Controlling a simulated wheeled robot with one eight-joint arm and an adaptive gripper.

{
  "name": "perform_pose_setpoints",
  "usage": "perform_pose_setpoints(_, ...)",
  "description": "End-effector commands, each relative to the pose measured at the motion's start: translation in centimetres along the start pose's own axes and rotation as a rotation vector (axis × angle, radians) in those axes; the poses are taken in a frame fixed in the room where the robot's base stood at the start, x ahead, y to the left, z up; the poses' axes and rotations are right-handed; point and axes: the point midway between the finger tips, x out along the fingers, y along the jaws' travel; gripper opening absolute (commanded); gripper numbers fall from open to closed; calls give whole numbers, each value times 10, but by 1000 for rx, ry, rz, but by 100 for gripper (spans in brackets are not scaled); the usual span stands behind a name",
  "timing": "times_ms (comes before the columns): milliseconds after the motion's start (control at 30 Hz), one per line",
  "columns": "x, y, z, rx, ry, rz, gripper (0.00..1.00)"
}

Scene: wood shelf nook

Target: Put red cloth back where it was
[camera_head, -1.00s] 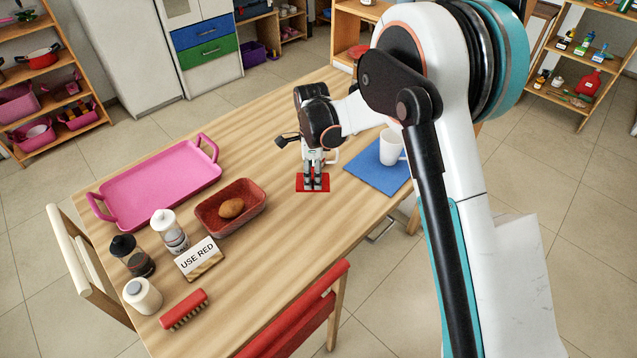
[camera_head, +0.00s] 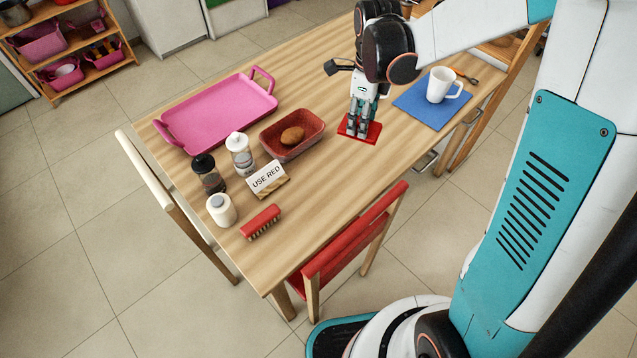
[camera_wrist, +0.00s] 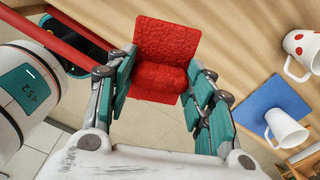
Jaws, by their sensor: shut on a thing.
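The red cloth (camera_head: 360,131) is a flat, roughly rectangular piece low over the wooden table, between the red tray and the blue mat. My gripper (camera_head: 361,120) points down and is shut on it. In the wrist view the red cloth (camera_wrist: 167,45) sits between my fingers (camera_wrist: 160,90), with a fold across it and its lower part nearest my palm. I cannot tell whether the cloth touches the tabletop. My fingers hide some of it in the head view.
A red tray (camera_head: 313,121) with a brown lump is left of the cloth. A blue mat (camera_head: 406,104) with a white mug (camera_head: 441,84) is right. A "USE RED" sign (camera_head: 267,178), red brush (camera_head: 261,221), shakers and pink tray (camera_head: 170,138) stand left. A red-backed chair (camera_head: 358,237) is in front.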

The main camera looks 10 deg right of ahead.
Motion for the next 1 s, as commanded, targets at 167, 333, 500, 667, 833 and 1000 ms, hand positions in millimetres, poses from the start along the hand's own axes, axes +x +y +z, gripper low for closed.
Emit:
perform_pose_setpoints(167, 2, 3, -18, 41, 0, 0, 29)
perform_pose_setpoints(333, 36, 3, -18, 43, 0, 0, 29)
perform_pose_setpoints(500, 79, 3, -18, 42, 0, 0, 29)
perform_pose_setpoints(667, 117, 3, -18, 42, 0, 0, 29)
perform_pose_setpoints(833, 145, 3, -18, 42, 0, 0, 29)
perform_pose_setpoints(1000, 154, 3, -18, 42, 0, 0, 29)
